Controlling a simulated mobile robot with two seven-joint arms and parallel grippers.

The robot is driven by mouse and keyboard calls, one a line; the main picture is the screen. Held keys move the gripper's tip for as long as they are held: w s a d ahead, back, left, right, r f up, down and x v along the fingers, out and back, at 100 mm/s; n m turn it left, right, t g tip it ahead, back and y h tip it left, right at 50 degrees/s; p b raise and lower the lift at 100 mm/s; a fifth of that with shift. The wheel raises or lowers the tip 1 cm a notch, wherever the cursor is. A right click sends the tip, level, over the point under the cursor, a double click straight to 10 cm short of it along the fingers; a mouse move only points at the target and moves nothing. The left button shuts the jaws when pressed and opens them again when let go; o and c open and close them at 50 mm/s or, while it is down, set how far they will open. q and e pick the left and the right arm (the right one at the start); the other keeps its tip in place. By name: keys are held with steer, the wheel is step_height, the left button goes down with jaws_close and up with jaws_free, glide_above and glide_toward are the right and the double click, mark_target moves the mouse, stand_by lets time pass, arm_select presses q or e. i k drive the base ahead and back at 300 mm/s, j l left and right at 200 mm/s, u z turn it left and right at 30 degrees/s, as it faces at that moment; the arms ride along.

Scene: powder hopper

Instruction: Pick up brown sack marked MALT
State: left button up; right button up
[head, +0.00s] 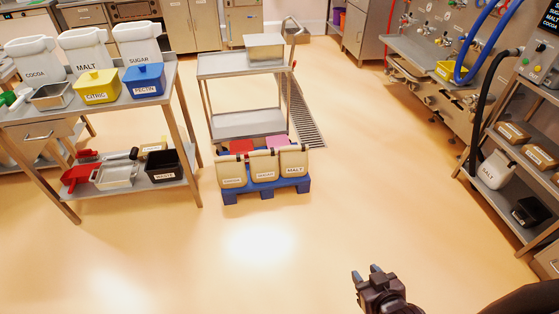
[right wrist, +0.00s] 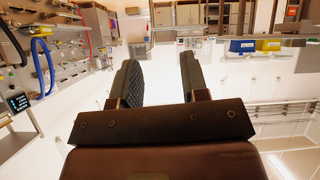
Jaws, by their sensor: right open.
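The tan-brown sack marked MALT (head: 294,160) stands upright at the right end of a row of three similar sacks on a low blue pallet (head: 263,190). Its label faces me, and a dark band runs along its top. My right gripper (head: 366,272) is at the bottom of the head view, far in front and to the right of the sack. It is open and empty, and its two spread fingers (right wrist: 159,75) also show in the right wrist view. The sack cannot be made out in that view. My left gripper is not in view.
A grey trolley (head: 247,124) stands behind the pallet. A table (head: 122,105) with labelled tubs, including a white MALT one (head: 85,50), is at left. A shelf rack (head: 510,165) with a SALT container (head: 494,170) is at right. The floor before the pallet is clear.

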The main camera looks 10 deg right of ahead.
mark_target(293, 160)
steer(key=j+z, duration=0.15)
steer(key=z, duration=0.15)
steer(key=j+z, duration=0.1)
steer(key=z, duration=0.2)
steer(key=u, duration=0.25)
steer(key=i+l+u, duration=0.2)
steer(key=u, duration=0.25)
steer(key=i+l+u, duration=0.25)
steer(key=u, duration=0.2)
steer(key=i+l+u, duration=0.25)
steer(key=l, duration=0.3)
steer(key=i+l+u, duration=0.15)
steer(key=l, duration=0.15)
steer(key=i+l+u, duration=0.1)
steer(key=l, duration=0.3)
steer(key=i+l, duration=0.1)
steer(key=l, duration=0.35)
steer(key=i+l, duration=0.1)
steer(key=l, duration=0.35)
steer(key=i+l, duration=0.15)
steer(key=l, duration=0.3)
steer(key=i+l+u, duration=0.1)
steer(key=l, duration=0.3)
steer(key=i+l, duration=0.15)
steer(key=l, duration=0.3)
steer(key=i+l, duration=0.1)
steer(key=l, duration=0.35)
